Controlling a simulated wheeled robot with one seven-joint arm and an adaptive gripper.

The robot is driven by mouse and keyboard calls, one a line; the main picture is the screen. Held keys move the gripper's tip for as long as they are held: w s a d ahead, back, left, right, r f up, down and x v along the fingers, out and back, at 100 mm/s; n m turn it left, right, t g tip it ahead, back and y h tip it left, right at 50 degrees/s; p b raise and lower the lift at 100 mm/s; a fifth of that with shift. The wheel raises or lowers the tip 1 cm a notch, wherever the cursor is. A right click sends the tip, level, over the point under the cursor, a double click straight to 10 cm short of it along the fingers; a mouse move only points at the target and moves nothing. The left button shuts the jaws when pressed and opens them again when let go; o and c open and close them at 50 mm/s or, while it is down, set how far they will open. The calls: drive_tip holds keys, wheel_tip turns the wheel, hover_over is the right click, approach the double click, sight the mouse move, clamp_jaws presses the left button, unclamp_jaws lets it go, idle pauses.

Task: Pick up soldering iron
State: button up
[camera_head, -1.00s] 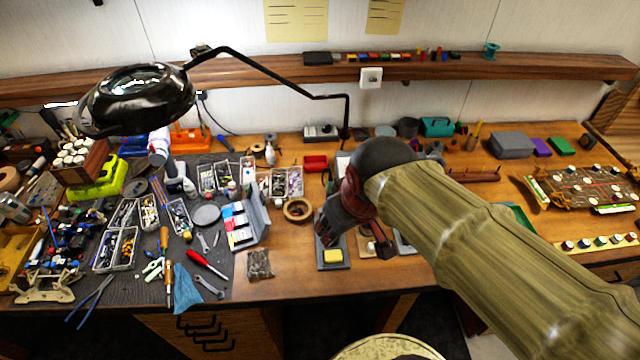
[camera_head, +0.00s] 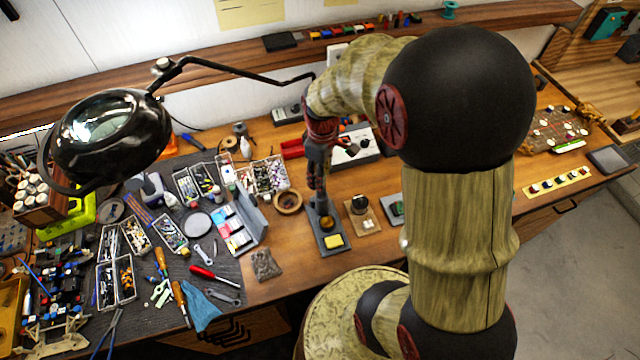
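A small dark stand (camera_head: 331,253) with a yellow sponge (camera_head: 333,241) sits on the wooden bench, right of the tool mat. My gripper (camera_head: 321,203) points down just above the back part of this stand. The gripper and wrist cover that part, and I cannot make out the soldering iron clearly. The fingers are small and dark, so I cannot tell whether they are open or shut on something.
A round wooden dish (camera_head: 288,201) stands close left of my gripper, and a small wooden board (camera_head: 360,222) lies to its right. A magnifier lamp (camera_head: 110,130) hangs over the crowded mat. My arm covers much of the bench's right half.

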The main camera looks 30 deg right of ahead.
wheel_tip(320, 180, down, 6)
drive_tip(key=shift+r, duration=0.1)
drive_tip(key=shift+c, duration=1.3)
clamp_jaws()
